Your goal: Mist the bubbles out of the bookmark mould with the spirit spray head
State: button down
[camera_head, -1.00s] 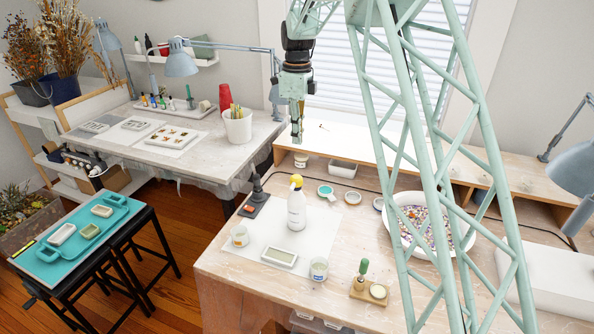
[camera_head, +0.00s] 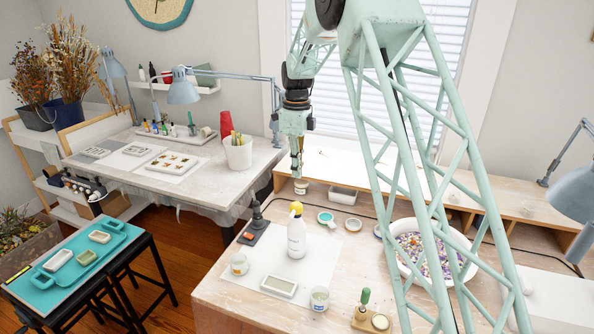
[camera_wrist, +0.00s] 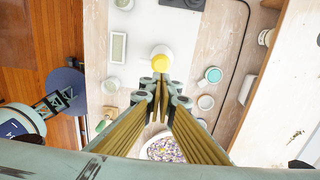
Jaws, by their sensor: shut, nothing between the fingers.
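The spirit spray bottle (camera_head: 297,238) is white with a yellow spray head (camera_head: 296,208) and stands upright on a white sheet on the front bench. The bookmark mould (camera_head: 279,286), a pale rectangle with a greenish inside, lies flat in front of it; bubbles are too small to tell. My gripper (camera_head: 297,176) hangs above and behind the bottle in the head view, shut and empty. In the wrist view, my fingertips (camera_wrist: 158,83) are together just below the yellow head (camera_wrist: 161,58) in the picture, apart from it as far as I can tell. The mould (camera_wrist: 118,46) lies to the left there.
Cups (camera_head: 319,298) and (camera_head: 239,264) stand near the mould. A dark tool (camera_head: 257,214) stands left of the bottle. A bowl of coloured bits (camera_head: 425,252) is at right, partly behind my lattice arm. A raised shelf (camera_head: 400,185) runs along the bench's back.

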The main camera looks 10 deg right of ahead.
aim_at(297, 205)
notch_tip(297, 205, down, 12)
jog(key=shift+r, duration=0.1)
dwell(0.6)
notch_tip(297, 205, down, 2)
jog(key=shift+f+b, duration=0.1)
jog(key=shift+b, duration=0.25)
jog(key=shift+s, duration=0.1)
jog(key=shift+f, duration=0.15)
dwell(0.4)
notch_tip(297, 205, up, 15)
jog(key=p, duration=0.1)
jog(key=shift+f, duration=0.15)
dwell(0.5)
